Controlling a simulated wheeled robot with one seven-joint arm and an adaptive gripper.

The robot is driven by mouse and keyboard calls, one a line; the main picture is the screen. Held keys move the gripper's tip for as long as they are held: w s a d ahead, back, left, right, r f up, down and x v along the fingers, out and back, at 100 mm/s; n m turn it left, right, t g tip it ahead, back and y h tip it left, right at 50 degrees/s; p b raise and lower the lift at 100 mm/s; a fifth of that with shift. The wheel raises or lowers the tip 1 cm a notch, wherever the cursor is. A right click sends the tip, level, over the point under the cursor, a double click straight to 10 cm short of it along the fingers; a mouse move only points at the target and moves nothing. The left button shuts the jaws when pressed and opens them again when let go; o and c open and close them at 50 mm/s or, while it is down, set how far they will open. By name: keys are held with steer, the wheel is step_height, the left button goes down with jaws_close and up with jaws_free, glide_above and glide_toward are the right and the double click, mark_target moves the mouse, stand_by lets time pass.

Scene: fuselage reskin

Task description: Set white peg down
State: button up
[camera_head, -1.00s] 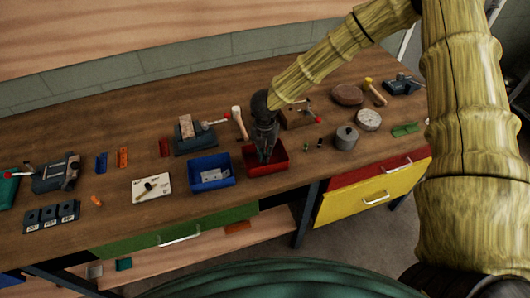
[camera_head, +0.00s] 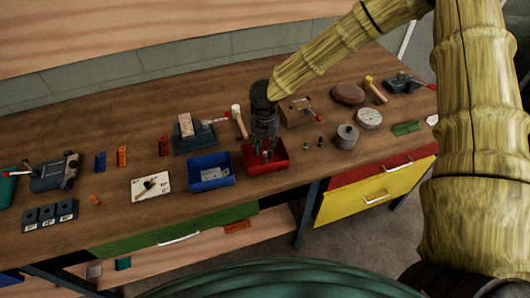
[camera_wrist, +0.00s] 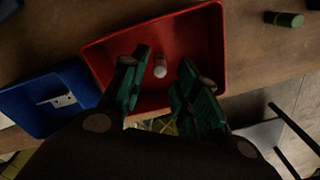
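The white peg (camera_wrist: 160,66) shows in the wrist view inside the red bin (camera_wrist: 205,48), between my two green fingers. Gaps show on both sides of it, so the fingers look clear of it. I cannot tell whether it stands or leans. In the head view my gripper (camera_head: 266,154) points down over the red bin (camera_head: 281,163), with its fingers apart. The peg is too small or hidden to make out there.
A blue bin (camera_head: 226,179) with pale pieces stands directly left of the red bin. Small dark and green pegs (camera_head: 306,143) and a grey lidded pot (camera_head: 346,137) stand to the right. A mallet (camera_head: 239,121) and a vise (camera_head: 194,136) lie behind.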

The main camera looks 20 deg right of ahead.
mark_target(265, 152)
step_height(265, 152, up, 9)
steer(key=b, duration=0.2)
steer(key=shift+r, duration=0.15)
stand_by(0.6)
